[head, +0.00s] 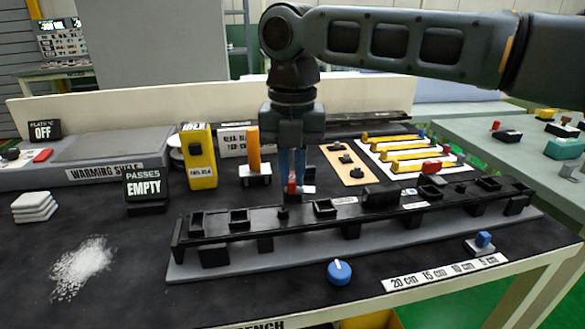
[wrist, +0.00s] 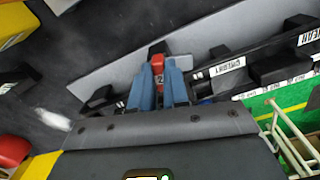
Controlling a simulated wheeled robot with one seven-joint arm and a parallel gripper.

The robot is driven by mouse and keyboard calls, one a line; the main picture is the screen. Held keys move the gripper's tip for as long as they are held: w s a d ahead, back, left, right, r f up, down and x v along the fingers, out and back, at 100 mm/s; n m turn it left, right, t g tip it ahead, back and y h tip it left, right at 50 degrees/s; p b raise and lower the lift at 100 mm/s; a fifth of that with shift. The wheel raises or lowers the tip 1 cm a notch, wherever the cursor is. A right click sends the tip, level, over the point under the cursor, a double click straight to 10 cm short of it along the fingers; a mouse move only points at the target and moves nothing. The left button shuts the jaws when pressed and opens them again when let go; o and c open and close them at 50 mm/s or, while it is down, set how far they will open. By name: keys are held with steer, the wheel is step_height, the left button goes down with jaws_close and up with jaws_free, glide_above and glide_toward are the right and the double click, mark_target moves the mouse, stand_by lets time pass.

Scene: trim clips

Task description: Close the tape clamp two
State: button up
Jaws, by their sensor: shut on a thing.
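A long black trim rail (head: 350,215) lies on a grey base strip (head: 340,250) across the bench, with several black sockets and blocks along it. My gripper (head: 292,180) points down at the back edge of the rail, left of its middle. Its blue fingers are shut on a small red clamp handle (head: 292,187). In the wrist view the red handle (wrist: 157,62) shows between the fingertips (wrist: 159,80). Which clamp is number two cannot be read, and the clamp body under the fingers is mostly hidden.
A yellow box (head: 199,158) and an orange post (head: 254,150) stand left of my gripper. A tray with yellow bars (head: 410,153) lies behind the rail. A blue knob (head: 339,271) and a number strip (head: 445,271) are in front. White grains (head: 82,268) lie front left.

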steer(key=shift+r+m+p, duration=0.1)
steer(key=shift+m+p, duration=0.2)
steer(key=shift+p, duration=0.25)
jaws_close()
steer(key=m+p, duration=0.1)
steer(key=p, duration=0.2)
steer(key=shift+r+m, duration=0.15)
steer(key=shift+m, duration=0.25)
steer(key=m+p, duration=0.4)
steer(key=p, duration=0.1)
steer(key=shift+s, duration=0.1)
steer(key=m+p, duration=0.5)
steer(key=shift+d+m, duration=0.15)
steer(key=shift+m, duration=0.15)
steer(key=shift+f+m+p, duration=0.2)
steer(key=shift+m+p, duration=1.2)
steer(key=shift+p, duration=0.1)
steer(key=o, duration=0.7)
jaws_free()
steer(key=shift+o, duration=0.2)
